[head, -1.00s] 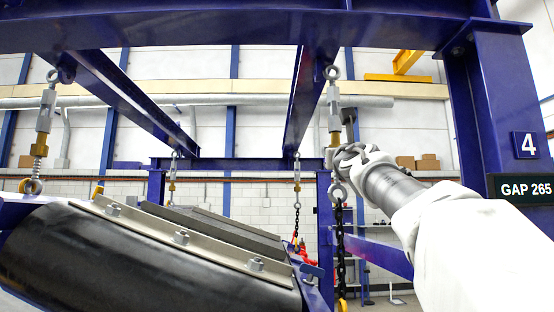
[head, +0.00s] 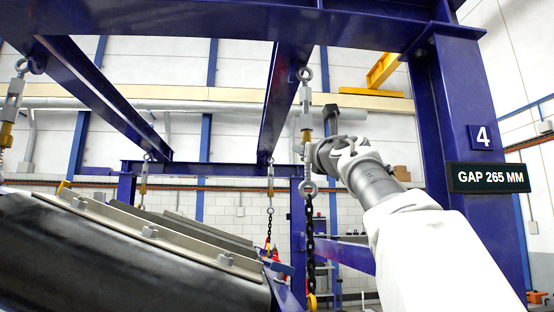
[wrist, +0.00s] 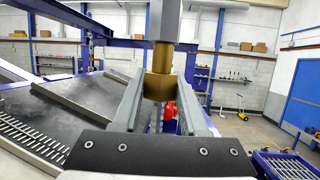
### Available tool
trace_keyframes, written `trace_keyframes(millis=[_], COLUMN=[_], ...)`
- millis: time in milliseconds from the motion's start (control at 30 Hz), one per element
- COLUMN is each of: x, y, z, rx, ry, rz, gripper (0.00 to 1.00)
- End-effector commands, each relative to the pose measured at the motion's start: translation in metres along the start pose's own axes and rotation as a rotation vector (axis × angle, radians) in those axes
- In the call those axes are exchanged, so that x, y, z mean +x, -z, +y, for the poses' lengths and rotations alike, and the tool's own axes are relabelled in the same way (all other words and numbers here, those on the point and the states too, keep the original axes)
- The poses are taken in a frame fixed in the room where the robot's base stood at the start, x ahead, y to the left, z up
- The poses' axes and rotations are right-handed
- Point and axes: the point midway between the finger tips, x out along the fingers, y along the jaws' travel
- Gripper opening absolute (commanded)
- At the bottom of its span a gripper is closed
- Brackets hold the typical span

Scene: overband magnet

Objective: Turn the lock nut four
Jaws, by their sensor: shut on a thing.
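The post marked 4 (head: 483,137) stands at the right in the head view. A hanger beside it has a grey turnbuckle body (head: 306,97), which also shows at the top of the wrist view (wrist: 165,18). Below this body is a brass section, with a wider brass lock nut (wrist: 158,87) at its lower end in the wrist view. My gripper (wrist: 160,88) is shut on this nut, one finger on each side. In the head view my gripper (head: 317,156) is at the hanger, just above the lower eye (head: 308,187), and its fingers mostly hide the nut.
A display (head: 488,178) on the post reads GAP 265 MM. A black chain (head: 309,230) hangs below the eye. The dark magnet body (head: 120,255) lies to the left, and blue beams (head: 285,100) run overhead. Other hangers (head: 270,190) stand farther back.

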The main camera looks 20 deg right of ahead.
Motion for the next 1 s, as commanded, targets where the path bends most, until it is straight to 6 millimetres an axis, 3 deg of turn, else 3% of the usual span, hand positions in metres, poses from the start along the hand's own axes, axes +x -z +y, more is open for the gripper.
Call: trace_keyframes(millis=[567, 1000], x=[0.0003, 0.0002], y=[0.0011, 0.0002], z=[-0.0011, 0.0001], rx=[0.034, 0.112], ry=[-0.093, -0.311], rz=[0.002, 0.001], gripper=[0.00, 0.00])
